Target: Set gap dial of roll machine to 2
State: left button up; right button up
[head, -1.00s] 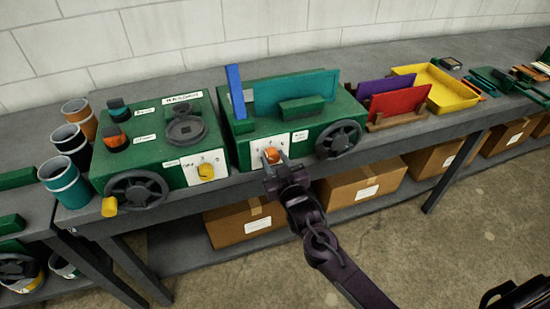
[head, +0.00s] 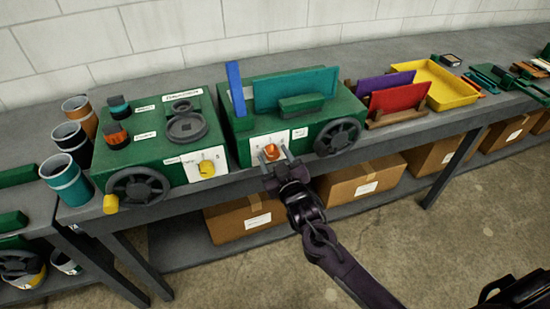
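A green machine (head: 238,150) on the bench has a white dial plate (head: 299,135) on its front with an orange dial knob (head: 271,152). A black handwheel (head: 337,138) is on the right of its front. My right gripper (head: 275,156) is in front of this plate, with its fingers apart at the two sides of the orange knob. I cannot tell if they touch it. The plate's marks and the knob's setting are too small to read. A second green machine (head: 150,160) on the left has a yellow dial knob (head: 207,168).
Purple (head: 386,86) and red panels (head: 399,104) stand in a rack beside a yellow tray (head: 437,85) on the right. Several cups, including a teal one (head: 66,184), stand at the left. Cardboard boxes (head: 360,185) are on the shelf below. The floor in front is clear.

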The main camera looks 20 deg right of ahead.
jog(key=shift+s+f, duration=0.1)
jog(key=shift+s, duration=0.4)
jog(key=s, duration=0.3)
jog(key=s+b, duration=0.1)
jog(key=s, duration=0.2)
jog(key=shift+s+d+r+b, duration=0.2)
jog(key=shift+s+b, duration=0.1)
jog(key=shift+s, duration=0.1)
